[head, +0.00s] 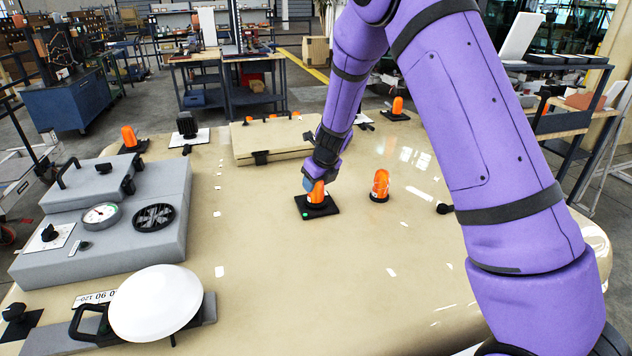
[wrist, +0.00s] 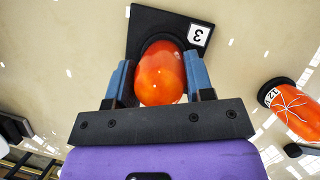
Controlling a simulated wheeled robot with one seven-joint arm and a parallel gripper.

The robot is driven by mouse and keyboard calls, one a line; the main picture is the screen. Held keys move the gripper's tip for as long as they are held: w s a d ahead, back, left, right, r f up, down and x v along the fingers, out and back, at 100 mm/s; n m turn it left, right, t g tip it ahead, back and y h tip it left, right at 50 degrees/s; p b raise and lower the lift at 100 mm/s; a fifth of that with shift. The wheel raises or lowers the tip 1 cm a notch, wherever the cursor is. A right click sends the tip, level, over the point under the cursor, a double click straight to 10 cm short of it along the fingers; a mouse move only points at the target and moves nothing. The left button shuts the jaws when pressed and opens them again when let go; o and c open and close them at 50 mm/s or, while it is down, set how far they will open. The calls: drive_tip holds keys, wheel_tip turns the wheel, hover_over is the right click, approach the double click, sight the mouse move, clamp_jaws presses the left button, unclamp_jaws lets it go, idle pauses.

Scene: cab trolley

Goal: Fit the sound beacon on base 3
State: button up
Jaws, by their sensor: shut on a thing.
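My gripper (head: 316,182) is shut on an orange beacon (wrist: 161,75), with one blue finger on each side of it. No cracks show on the part I see. In the wrist view the base (wrist: 150,22) carries a white label with a 3. I cannot tell whether the beacon is fully seated. A second orange beacon (head: 380,185) stands loose to the right; in the wrist view (wrist: 292,108) it has white crack-like lines and a label.
Other orange beacons stand on black bases at the back left (head: 129,136) and back right (head: 397,105). A tan case (head: 275,140) lies behind my gripper. A grey unit (head: 110,215) with a gauge and a white dome (head: 156,303) occupy the left. The front middle is clear.

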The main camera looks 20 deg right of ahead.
idle(0.3)
drive_tip(key=o, duration=1.1)
drive_tip(key=s+d+r+n+y, duration=0.1)
drive_tip(key=s+r+n, duration=0.4)
drive_tip(key=r, duration=0.4)
drive_tip(key=s+d+r+n, duration=0.2)
drive_tip(key=s+r, duration=0.5)
drive_tip(key=r, duration=0.3)
drive_tip(key=s+d+r+n+h, duration=0.1)
drive_tip(key=s+r+n, duration=0.2)
drive_tip(key=s+n, duration=0.5)
drive_tip(key=s+d+r+n+h, duration=0.1)
drive_tip(key=s+r+n, duration=0.2)
drive_tip(key=s+n, duration=0.5)
drive_tip(key=s+d+r+n+t, duration=0.1)
drive_tip(key=s+d+r+n, duration=0.1)
drive_tip(key=s+n, duration=0.6)
drive_tip(key=shift+s+r+n+h, duration=0.15)
drive_tip(key=shift+s+r, duration=0.15)
drive_tip(key=shift+s, duration=0.7)
drive_tip(key=shift+s+r+n+h, duration=0.1)
drive_tip(key=shift+s+r, duration=0.15)
drive_tip(key=shift+s, duration=0.8)
drive_tip(key=shift+s+r+n+h, duration=0.15)
drive_tip(key=shift+s+r, duration=0.15)
drive_tip(key=shift+s, duration=0.7)
